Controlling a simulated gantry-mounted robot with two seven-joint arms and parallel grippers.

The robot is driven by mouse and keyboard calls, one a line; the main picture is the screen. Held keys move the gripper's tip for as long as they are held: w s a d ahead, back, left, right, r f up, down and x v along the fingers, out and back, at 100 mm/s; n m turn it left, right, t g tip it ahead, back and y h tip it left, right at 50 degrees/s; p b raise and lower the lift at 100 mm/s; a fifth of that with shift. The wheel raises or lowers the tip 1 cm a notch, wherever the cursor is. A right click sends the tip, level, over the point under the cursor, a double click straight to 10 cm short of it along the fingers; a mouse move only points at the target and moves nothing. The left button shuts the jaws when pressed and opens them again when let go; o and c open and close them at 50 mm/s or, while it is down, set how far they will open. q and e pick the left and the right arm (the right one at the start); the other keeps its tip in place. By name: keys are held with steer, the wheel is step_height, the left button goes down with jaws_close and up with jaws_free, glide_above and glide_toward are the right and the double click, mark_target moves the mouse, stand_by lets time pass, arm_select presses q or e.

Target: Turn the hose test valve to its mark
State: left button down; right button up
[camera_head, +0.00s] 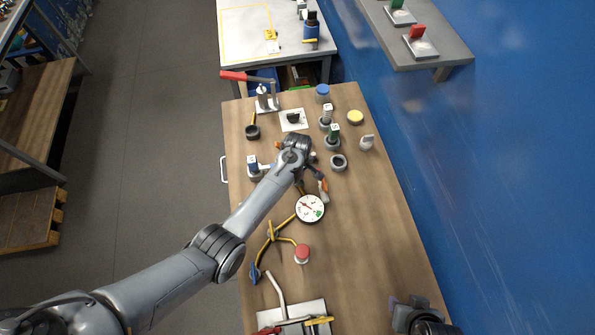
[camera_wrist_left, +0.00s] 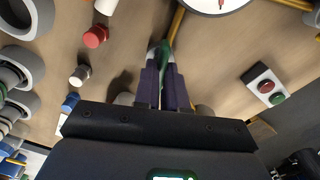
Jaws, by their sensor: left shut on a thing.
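My left gripper (camera_wrist_left: 165,85) is shut on a green valve handle (camera_wrist_left: 165,58), seen between its two dark fingers in the left wrist view. The handle lies beside a yellow pipe (camera_wrist_left: 177,22). In the head view, my left arm reaches over the wooden bench and its wrist largely hides the gripper and handle. A round white gauge (camera_head: 310,209) with a red needle and a green patch stands close by; its edge also shows in the wrist view (camera_wrist_left: 217,4). I cannot make out the valve's mark.
A red-and-green button box (camera_wrist_left: 265,86) lies right of the gripper in the wrist view. A blue wall (camera_head: 500,170) bounds the right.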

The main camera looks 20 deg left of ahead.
arm_select(q)
steer(key=n, duration=0.2)
steer(key=shift+n+p, duration=0.35)
steer(key=shift+n, duration=0.05)
steer(key=n, duration=0.2)
steer(key=shift+n, duration=0.4)
steer(key=n, duration=0.3)
steer(key=shift+n+b, duration=0.65)
steer(key=shift+n, duration=1.45)
steer(key=c, duration=1.2)
jaws_free()
